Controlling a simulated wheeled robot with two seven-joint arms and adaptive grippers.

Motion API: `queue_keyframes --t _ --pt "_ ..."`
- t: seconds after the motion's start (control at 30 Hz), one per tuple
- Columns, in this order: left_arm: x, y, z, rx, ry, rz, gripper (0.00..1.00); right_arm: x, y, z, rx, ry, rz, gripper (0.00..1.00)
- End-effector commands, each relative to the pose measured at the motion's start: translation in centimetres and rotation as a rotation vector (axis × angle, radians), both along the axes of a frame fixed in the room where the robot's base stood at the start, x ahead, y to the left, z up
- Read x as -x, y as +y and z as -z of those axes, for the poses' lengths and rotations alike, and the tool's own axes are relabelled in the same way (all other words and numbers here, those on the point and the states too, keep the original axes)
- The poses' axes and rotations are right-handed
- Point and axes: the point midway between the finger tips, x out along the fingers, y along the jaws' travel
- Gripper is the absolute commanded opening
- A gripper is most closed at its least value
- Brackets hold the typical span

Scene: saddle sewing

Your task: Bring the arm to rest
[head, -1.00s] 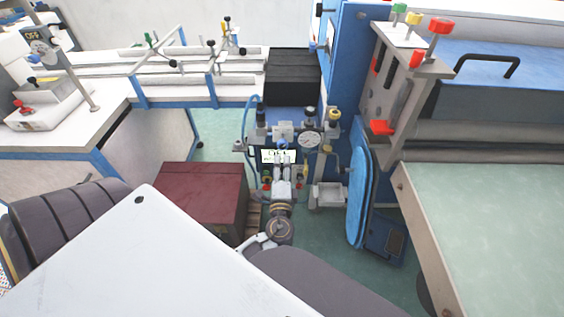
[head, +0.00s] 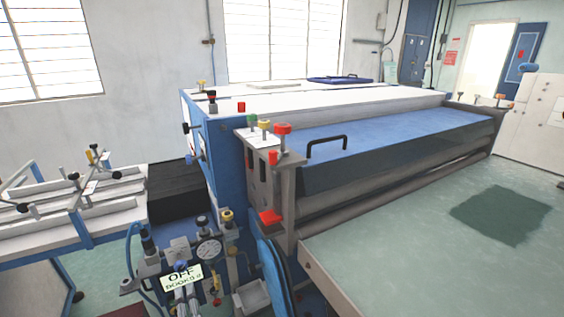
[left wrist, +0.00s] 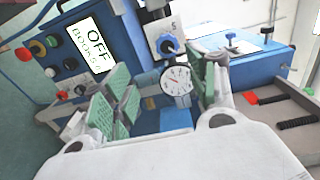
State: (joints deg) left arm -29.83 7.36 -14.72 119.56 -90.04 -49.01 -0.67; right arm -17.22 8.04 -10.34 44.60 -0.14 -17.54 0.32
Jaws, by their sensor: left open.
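My left gripper (head: 185,292) shows at the bottom edge of the head view, just below the sign reading OFF (head: 182,278) on the machine's control unit. In the left wrist view its two green-padded fingers (left wrist: 165,88) are spread apart with nothing between them. Beyond the fingers are a round dial gauge (left wrist: 176,80) and a blue knob (left wrist: 169,46). The gauge also shows in the head view (head: 209,249). I cannot tell whether a finger touches the unit. Most of my left arm is outside the head view, and my right gripper does not show.
A large blue and white machine (head: 390,135) with a pale green table (head: 420,245) fills the right. A white rail table (head: 60,225) stands at left, beside a black block (head: 175,190). A dark patch (head: 502,214) lies on the green table. Windows and a wall close the back.

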Motion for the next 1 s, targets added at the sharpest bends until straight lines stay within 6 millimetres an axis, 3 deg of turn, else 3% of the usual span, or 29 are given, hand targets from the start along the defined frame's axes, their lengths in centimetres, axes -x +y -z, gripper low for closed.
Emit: queue_keyframes --t 0.17,0.47,0.77,1.0 --pt "-0.5 -0.1 3.6 0.056 0.08 0.026 0.58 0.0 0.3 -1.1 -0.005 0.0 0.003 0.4" --pt "0.3 -0.6 13.8 0.239 0.289 0.068 0.58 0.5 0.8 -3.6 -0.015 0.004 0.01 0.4" --pt "4.6 -1.8 23.2 0.448 0.482 0.061 0.58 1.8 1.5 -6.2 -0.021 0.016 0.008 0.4" --pt "9.6 -2.6 29.3 0.622 0.614 0.019 0.58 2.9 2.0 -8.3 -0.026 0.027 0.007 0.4"
